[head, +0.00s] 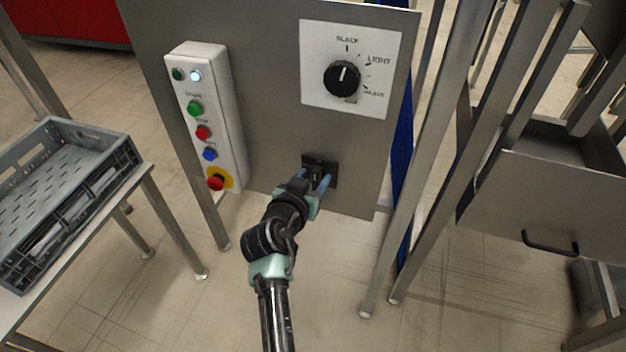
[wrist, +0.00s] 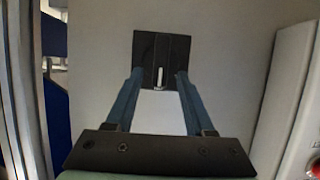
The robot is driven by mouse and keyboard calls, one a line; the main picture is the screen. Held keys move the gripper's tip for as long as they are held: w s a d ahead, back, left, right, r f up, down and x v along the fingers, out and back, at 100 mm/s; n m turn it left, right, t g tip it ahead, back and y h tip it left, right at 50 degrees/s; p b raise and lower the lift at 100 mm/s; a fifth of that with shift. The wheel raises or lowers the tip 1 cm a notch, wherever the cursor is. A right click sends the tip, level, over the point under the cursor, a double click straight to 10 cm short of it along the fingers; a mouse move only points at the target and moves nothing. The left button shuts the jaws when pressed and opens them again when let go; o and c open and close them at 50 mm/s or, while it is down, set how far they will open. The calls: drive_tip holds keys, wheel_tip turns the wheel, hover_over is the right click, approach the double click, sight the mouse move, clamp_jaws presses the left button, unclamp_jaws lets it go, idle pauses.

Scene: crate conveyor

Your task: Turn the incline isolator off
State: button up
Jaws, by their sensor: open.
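The isolator is a small dark switch plate (head: 327,163) low on the grey panel. In the wrist view the plate (wrist: 147,47) has a short pale lever (wrist: 160,77) at its lower middle. My gripper (head: 318,183) is at the plate in the head view, its blue fingers partly covering it. In the wrist view my gripper (wrist: 156,78) is open, with one finger on each side of the lever. I cannot tell whether the fingers touch the plate. No label on the plate is readable.
A white button box (head: 208,110) with coloured buttons and a red stop knob (head: 216,183) is left of the switch. A black dial (head: 342,78) sits above it. Metal posts (head: 425,150) and a drawer (head: 530,200) stand right. A grey crate (head: 60,190) lies left.

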drive_tip(key=shift+w+d+f, duration=0.1)
drive_tip(key=shift+w, duration=0.05)
clamp_jaws()
idle(0.6)
drive_tip(key=shift+w+a+f+n+t+h+b, duration=0.15)
drive_tip(key=shift+a+f+n+h+b, duration=0.3)
drive_tip(key=shift+n+h+b, duration=1.2)
drive_tip(key=shift+w+a+f+n+t+h+b, duration=0.1)
drive_tip(key=shift+a+f+n+h+b, duration=0.55)
drive_tip(key=shift+n+b, duration=1.7)
drive_tip(key=shift+w+a+f+n+t+h+b, duration=0.2)
drive_tip(key=shift+n+h+b, duration=1.25)
drive_tip(key=shift+n, duration=1.15)
